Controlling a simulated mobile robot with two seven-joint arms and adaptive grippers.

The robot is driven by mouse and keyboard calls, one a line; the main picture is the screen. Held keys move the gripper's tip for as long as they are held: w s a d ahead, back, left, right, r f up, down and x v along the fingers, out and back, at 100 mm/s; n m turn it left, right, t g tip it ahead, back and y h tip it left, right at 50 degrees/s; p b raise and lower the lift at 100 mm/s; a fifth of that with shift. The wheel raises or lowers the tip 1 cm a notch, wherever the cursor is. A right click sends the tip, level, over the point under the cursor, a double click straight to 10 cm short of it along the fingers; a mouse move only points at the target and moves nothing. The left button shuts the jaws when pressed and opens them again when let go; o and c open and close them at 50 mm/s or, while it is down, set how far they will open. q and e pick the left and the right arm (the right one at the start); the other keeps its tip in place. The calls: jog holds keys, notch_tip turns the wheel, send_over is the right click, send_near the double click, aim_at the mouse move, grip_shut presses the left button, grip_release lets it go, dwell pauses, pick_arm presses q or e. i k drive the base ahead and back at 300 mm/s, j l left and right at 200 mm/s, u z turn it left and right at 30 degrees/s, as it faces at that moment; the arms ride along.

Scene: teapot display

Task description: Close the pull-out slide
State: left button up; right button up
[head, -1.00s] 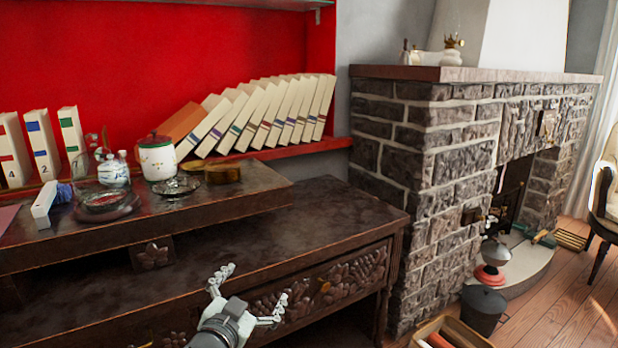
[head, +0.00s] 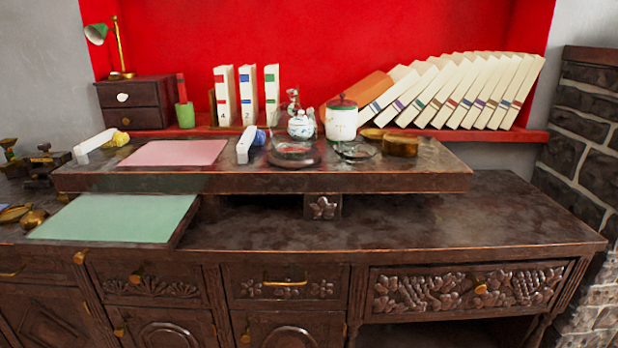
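The pull-out slide (head: 118,218) is a flat board with a pale green top and dark wooden edges. It sticks out toward me from under the raised wooden platform (head: 400,183) at the left of the desk (head: 440,235). Its rear edge meets the platform's front, and its front edge lies near the desk's front edge. Neither of my grippers is in the head view.
A pink sheet (head: 174,152), a white teapot (head: 302,125), a lidded jar (head: 341,120) and glass dishes stand on the platform. Brass items (head: 33,219) lie left of the slide. The desk top right of the slide is clear.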

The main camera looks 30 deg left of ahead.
aim_at(141, 225)
jog(key=u, duration=2.05)
